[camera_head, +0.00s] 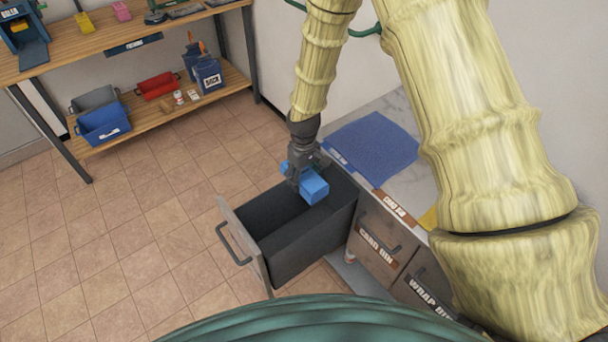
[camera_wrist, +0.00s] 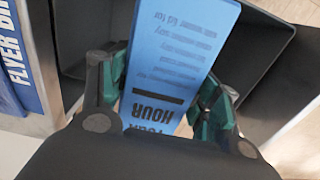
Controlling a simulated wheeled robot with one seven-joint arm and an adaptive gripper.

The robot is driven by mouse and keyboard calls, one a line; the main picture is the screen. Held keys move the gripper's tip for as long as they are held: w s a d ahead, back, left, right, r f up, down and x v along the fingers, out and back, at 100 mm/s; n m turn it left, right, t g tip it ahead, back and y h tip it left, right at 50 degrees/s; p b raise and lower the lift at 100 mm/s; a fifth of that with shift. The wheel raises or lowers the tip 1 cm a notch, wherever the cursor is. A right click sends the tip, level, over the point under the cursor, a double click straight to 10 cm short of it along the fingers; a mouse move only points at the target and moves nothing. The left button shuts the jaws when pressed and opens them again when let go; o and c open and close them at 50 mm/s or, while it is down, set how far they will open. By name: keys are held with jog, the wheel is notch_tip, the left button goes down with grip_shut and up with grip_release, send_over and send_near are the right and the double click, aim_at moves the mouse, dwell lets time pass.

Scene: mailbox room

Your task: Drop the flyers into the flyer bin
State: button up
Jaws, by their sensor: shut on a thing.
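My gripper (camera_head: 304,172) is shut on the blue flyers (camera_head: 314,188), a flat block with dark print. In the wrist view the flyers (camera_wrist: 168,60) sit between the two teal-padded fingers (camera_wrist: 160,105). The gripper holds them over the pulled-out dark drawer (camera_head: 300,243), near its back end. A blue label reading "FLYER BIN" (camera_wrist: 18,62) shows beside that drawer in the wrist view. The drawer's interior looks empty where it shows; part of it is hidden by the flyers and gripper. I cannot tell the exact height of the flyers above the drawer floor.
Beside the drawer stand a closed "CARD BIN" drawer (camera_head: 376,248) and another closed bin drawer (camera_head: 425,288). A blue mat (camera_head: 373,147) lies on the counter above. A wooden shelf (camera_head: 170,112) with boxes stands at the upper left. The tiled floor at left is clear.

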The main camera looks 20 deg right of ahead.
aim_at(304, 173)
jog(key=o, duration=1.5)
notch_tip(304, 173, up, 12)
jog(key=shift+f, duration=0.1)
